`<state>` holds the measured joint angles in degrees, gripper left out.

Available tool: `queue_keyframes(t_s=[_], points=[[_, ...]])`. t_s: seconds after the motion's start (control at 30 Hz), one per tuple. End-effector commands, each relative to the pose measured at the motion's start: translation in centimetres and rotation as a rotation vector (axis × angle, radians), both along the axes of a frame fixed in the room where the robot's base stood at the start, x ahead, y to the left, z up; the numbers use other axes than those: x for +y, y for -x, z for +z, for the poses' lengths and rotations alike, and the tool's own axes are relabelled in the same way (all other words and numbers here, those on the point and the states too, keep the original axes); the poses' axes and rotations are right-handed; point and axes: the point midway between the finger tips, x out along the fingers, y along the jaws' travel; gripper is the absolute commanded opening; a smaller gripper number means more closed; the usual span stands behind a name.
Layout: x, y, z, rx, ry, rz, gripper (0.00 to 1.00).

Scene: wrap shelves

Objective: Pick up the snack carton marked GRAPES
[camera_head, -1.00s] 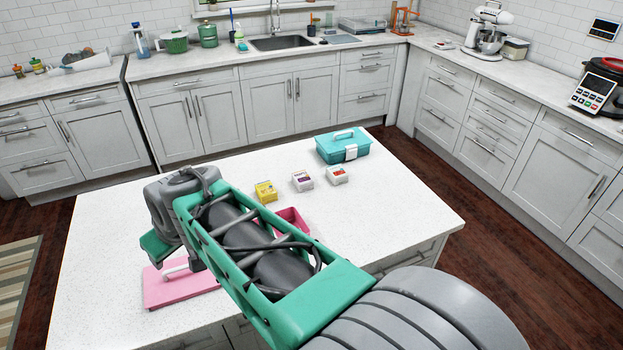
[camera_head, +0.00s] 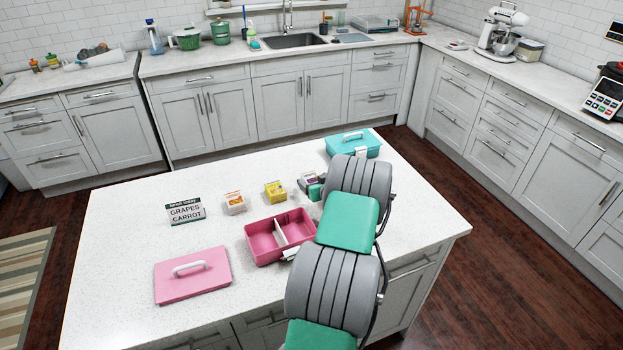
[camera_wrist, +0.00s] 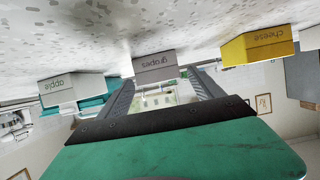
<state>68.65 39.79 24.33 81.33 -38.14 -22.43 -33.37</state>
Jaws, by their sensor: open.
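The grapes carton (camera_head: 308,181), white with a purple label, stands on the white island, partly hidden by my arm. In the wrist view, which looks upside down, the carton marked "grapes" (camera_wrist: 154,67) is centred ahead of my gripper (camera_wrist: 160,80). The two fingers are apart, one on each side of the carton's width, with nothing held. I cannot tell whether the fingertips reach past its near face. In the head view, my gripper is mostly hidden by my arm beside the carton.
The yellow cheese carton (camera_wrist: 258,46) and the apple carton (camera_wrist: 57,91) flank it. Another white carton (camera_head: 235,203) and a sign (camera_head: 186,211) reading "GRAPES CARROT" stand left. An open pink box (camera_head: 264,247), pink lid (camera_head: 192,276) and teal box (camera_head: 352,146) are on the island.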

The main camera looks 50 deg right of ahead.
Motion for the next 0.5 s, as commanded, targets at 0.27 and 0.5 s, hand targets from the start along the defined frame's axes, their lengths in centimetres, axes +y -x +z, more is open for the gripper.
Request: queue_keyframes(t_s=[0.27, 0.5], points=[[-0.88, -1.49, -0.65, 0.0, 0.001, 0.0, 0.76], [-0.82, -1.49, -0.66, 0.0, 0.001, 0.0, 0.64]])
